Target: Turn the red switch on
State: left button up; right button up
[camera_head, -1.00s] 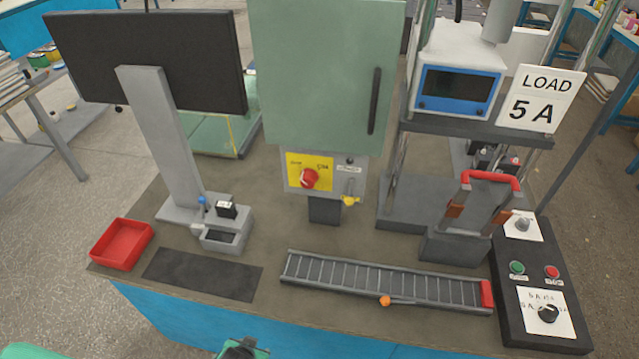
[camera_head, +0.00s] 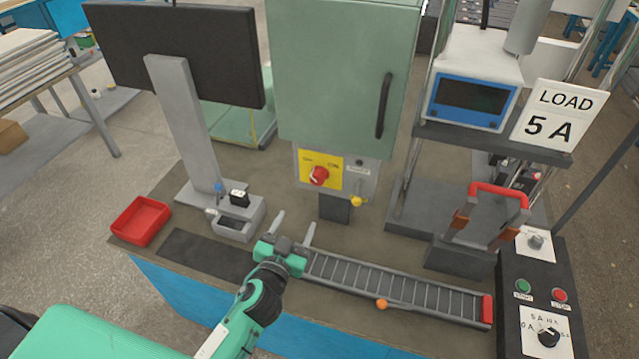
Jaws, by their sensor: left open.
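The red switch (camera_head: 319,176) is a rotary knob on a yellow plate (camera_head: 335,168), on a grey box below the green cabinet (camera_head: 335,75). My left gripper (camera_head: 294,224) is open and empty. Its two grey fingers point away from me toward the cabinet, above the left end of the roller track. The fingertips are below and left of the red switch in the picture and apart from it. The small labels on the yellow plate are too blurred to read. My right gripper is not in view.
A roller track (camera_head: 390,285) runs along the front of the table. A red tray (camera_head: 141,221), a monitor (camera_head: 175,58) and a small grey fixture (camera_head: 240,217) stand left.

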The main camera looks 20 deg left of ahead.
pick_arm(q)
jog(key=p, duration=0.2)
send_near(316, 182)
jog(key=w, duration=0.2)
jog(key=w+p, duration=0.1)
jog(key=w, duration=0.4)
jog(key=shift+w+d, duration=0.1)
jog(key=shift+w, duration=0.05)
jog(key=shift+w+p, duration=0.3)
jog(key=shift+w, duration=0.45)
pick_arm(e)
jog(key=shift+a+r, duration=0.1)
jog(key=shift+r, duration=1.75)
pick_arm(q)
jog(key=c, duration=1)
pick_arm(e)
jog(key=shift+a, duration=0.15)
